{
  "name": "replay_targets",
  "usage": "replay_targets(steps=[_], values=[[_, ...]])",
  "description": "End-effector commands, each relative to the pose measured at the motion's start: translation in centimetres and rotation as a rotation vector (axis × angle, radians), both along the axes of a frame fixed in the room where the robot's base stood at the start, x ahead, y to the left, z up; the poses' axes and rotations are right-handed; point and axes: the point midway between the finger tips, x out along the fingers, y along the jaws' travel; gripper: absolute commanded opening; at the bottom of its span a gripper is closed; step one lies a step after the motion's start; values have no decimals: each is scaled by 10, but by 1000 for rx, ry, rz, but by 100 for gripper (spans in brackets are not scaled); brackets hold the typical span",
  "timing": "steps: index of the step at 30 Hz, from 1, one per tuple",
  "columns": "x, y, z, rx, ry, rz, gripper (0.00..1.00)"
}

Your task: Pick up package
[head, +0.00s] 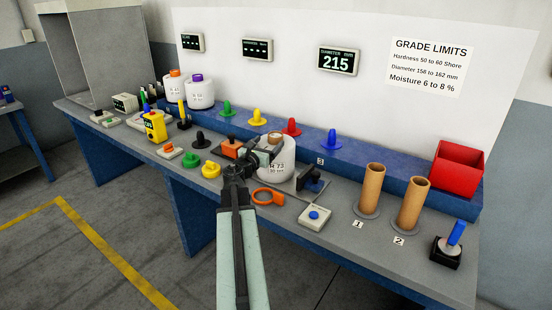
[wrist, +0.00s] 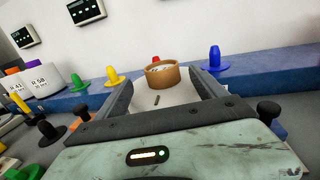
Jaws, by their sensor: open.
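The white yarn package (head: 283,168) stands upright on the bench, with a brown core ring on top and a label that reads R 73. My gripper (head: 262,156) is open at the package's near left side in the head view. In the wrist view the package (wrist: 165,97) shows between the two spread fingers of my gripper (wrist: 160,84), with its brown core (wrist: 162,75) just beyond the fingertips. Whether either finger touches it I cannot tell. My gripper's palm hides the package's lower part in the wrist view.
An orange ring (head: 268,197) and a dark clamp-like device (head: 312,184) lie close to the package. Two brown tubes (head: 371,188) stand to the right, before a red bin (head: 457,168). Coloured pegs (head: 291,127) line the blue ledge behind. Two other white packages (head: 200,94) stand far left.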

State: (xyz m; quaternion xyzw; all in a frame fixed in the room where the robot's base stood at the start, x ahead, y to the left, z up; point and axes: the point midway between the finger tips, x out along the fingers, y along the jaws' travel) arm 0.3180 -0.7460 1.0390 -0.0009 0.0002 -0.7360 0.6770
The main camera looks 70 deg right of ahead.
Motion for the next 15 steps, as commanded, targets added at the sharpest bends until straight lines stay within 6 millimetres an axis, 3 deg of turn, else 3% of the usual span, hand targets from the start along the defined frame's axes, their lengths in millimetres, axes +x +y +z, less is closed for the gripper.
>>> replay_targets(steps=[7,14,15], values=[[-6,-44,-2,0,-1,-2,81],[-8,-45,-2,0,-1,-1,81],[-8,-45,-2,0,-1,-1,70]])
